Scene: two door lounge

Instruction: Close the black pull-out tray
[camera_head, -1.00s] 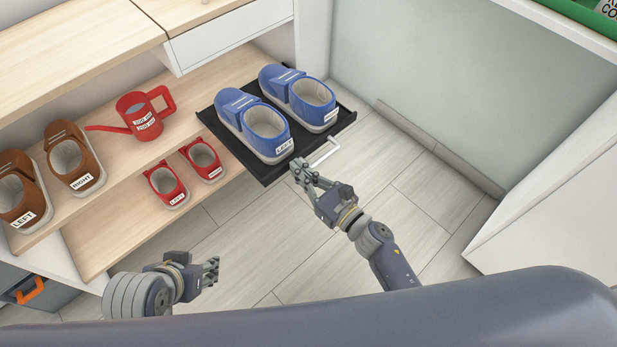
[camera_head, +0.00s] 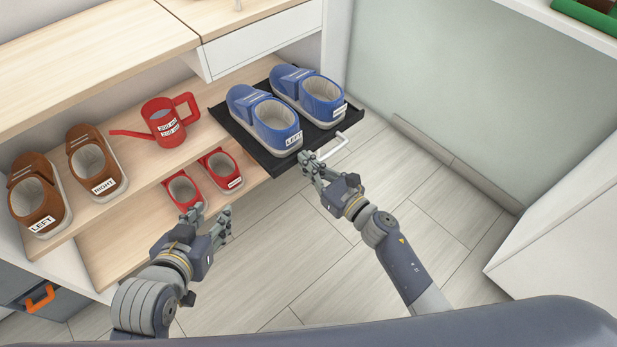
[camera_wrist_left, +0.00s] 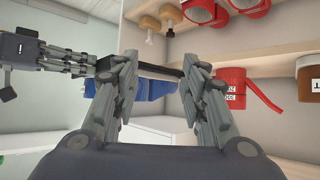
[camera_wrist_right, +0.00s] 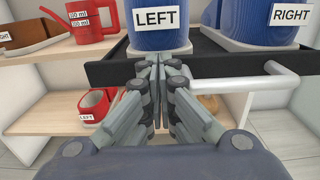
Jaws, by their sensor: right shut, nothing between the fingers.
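The black pull-out tray (camera_head: 262,152) sticks out from under the white drawer, with a pair of blue shoes (camera_head: 277,127) on it. Its light bar handle (camera_head: 337,147) is on the front edge. My right gripper (camera_head: 308,160) is shut and empty, its fingertips close to the tray's front edge left of the handle; contact cannot be told. In the right wrist view the tray's front (camera_wrist_right: 215,68) spans just beyond the fingertips. My left gripper (camera_head: 212,212) is open and empty, low in front of the small red shoes. The left wrist view shows its spread fingers (camera_wrist_left: 155,85).
On the wooden shelves left of the tray are brown shoes (camera_head: 92,165), a red watering can (camera_head: 168,122) and small red shoes (camera_head: 222,170). A white drawer (camera_head: 262,40) is above the tray. The floor (camera_head: 430,200) in front is clear; a white cabinet (camera_head: 560,215) stands at right.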

